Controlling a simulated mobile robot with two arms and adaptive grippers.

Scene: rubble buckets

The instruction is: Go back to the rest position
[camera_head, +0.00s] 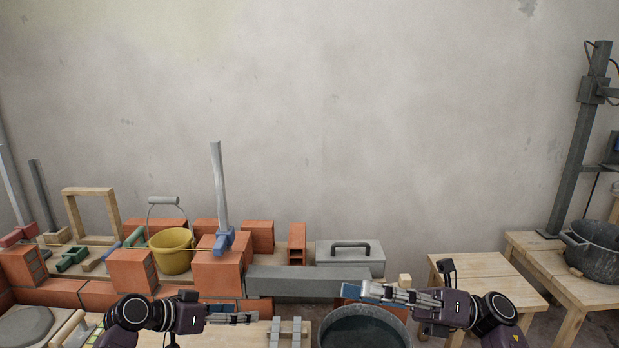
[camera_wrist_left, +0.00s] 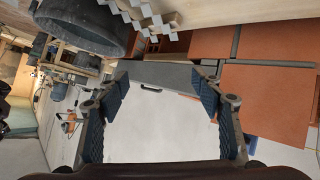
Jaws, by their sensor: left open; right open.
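My left gripper (camera_head: 250,317) is low in the head view, left of centre, with its fingers pointing right. In the left wrist view its two blue-padded fingers (camera_wrist_left: 161,97) stand wide apart with nothing between them. My right gripper (camera_head: 362,290) points left above the far rim of a dark round bucket (camera_head: 362,337) and is open. I see nothing held in it. The two grippers are apart from each other.
A yellow bucket (camera_head: 171,252) stands among orange bricks (camera_head: 131,271) at the left. A grey lidded box (camera_head: 350,262) lies behind the dark bucket. A low wooden table (camera_head: 474,266) and a dark pot (camera_head: 594,252) are at the right. The wall above is clear.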

